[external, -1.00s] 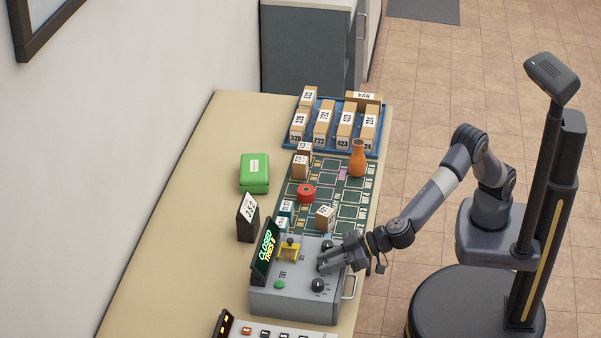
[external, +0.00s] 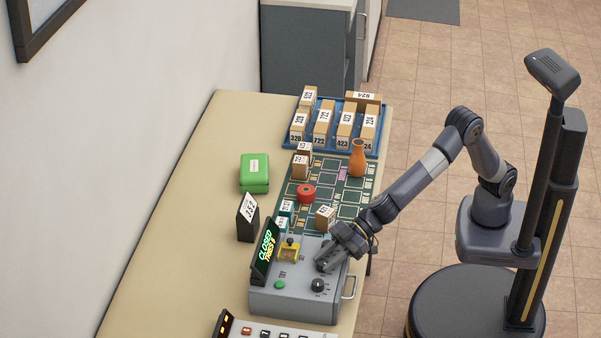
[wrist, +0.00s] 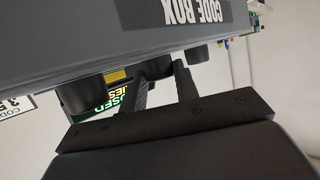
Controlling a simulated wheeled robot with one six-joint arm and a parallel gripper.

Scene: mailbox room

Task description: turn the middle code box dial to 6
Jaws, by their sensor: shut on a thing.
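The grey code box (external: 290,305) sits at the front of the table. Its green-lit screen (external: 265,249) reads CLOSED with a line of tries below. My gripper (external: 325,263) is over the right side of the box top, shut on the middle dial, which it largely hides in the external view. In the wrist view the middle dial (wrist: 157,66) sits between the two fingers of my gripper (wrist: 163,74). A nearer dark dial (external: 318,285) stands free in front. In the wrist view one dial (wrist: 84,95) is left of the fingers and another (wrist: 197,56) right. The dial's number cannot be read.
A yellow part with a dark knob (external: 289,251) and a green button (external: 279,284) are on the box top. A metal handle (external: 349,287) is on its right side.

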